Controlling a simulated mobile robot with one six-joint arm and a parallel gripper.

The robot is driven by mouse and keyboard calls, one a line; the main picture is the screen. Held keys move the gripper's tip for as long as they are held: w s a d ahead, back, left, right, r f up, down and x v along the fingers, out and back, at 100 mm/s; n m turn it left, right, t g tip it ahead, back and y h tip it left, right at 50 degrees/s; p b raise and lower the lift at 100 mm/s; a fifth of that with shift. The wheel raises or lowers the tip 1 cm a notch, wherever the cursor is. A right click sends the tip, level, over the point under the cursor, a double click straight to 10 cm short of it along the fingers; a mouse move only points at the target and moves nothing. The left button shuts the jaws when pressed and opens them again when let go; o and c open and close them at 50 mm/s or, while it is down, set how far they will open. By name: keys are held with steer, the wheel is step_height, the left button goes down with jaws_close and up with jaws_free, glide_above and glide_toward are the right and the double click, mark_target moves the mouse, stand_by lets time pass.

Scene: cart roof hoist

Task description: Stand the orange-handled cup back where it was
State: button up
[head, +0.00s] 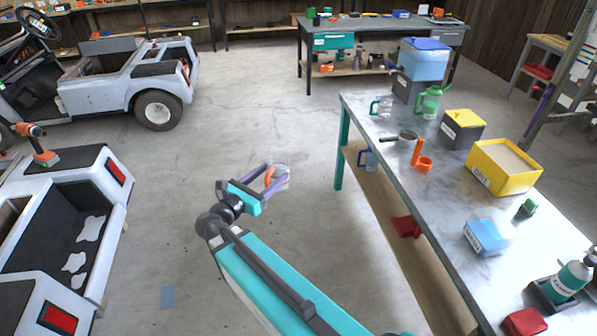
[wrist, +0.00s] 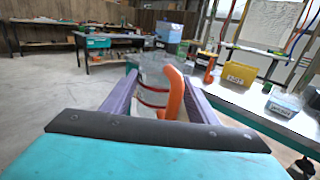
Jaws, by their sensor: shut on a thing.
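The clear cup with an orange handle (head: 270,177) is between the purple fingers of my gripper (head: 277,174), held in the air over the open floor left of the workbench. In the wrist view the orange handle (wrist: 172,95) stands up between the fingers, with the clear body (wrist: 153,68) beyond it and dark red lines around it. My gripper (wrist: 160,82) is shut on the cup, which looks roughly upright. The workbench (head: 375,185) is to the right, apart from the cup.
The bench holds a clear teal-handled mug (head: 382,107), a green watering can (head: 429,102), a pan (head: 405,136), an orange stand (head: 420,158), a yellow bin (head: 480,162) and a blue box (head: 485,237). A blue-handled cup (head: 369,158) is on the lower shelf. Carts (head: 125,85) stand left.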

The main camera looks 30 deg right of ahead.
steer(key=a+n+t+y, duration=0.1)
steer(key=a+n+t, duration=0.1)
steer(key=a, duration=0.6)
steer(key=shift+a+t+y+b, duration=0.35)
steer(key=shift+a+t+y, duration=0.05)
steer(key=shift+t, duration=0.1)
steer(key=shift+f, duration=0.1)
